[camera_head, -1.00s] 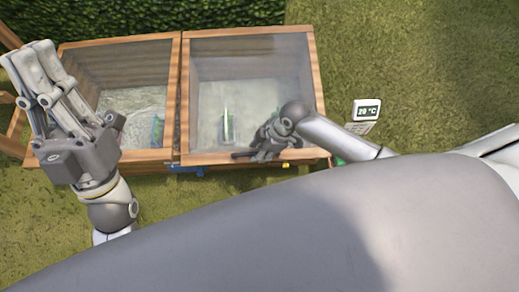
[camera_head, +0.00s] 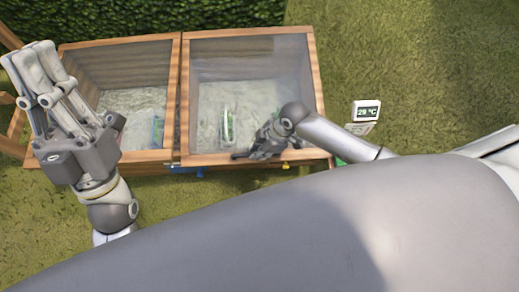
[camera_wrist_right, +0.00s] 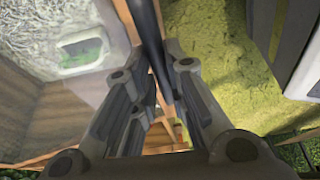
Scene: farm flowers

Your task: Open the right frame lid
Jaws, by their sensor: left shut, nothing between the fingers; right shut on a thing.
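The right frame lid (camera_head: 188,95) is a wooden frame with a clear pane over the right planting box. It lies closed or nearly closed; any gap at its front edge is too small to tell. My right gripper (camera_head: 250,152) is at the lid's front edge, shut on the dark handle. In the right wrist view the dark handle bar (camera_wrist_right: 150,45) runs between the fingers, beside the wooden edge. The grip point is partly hidden by the fingers. My left gripper (camera_head: 38,72) is shut and empty, raised in front of the left frame.
The left frame lid (camera_head: 120,42) adjoins on the left, also down. Green-labelled packets (camera_head: 227,125) show through the panes. A thermometer display (camera_head: 366,111) stands on the grass to the right.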

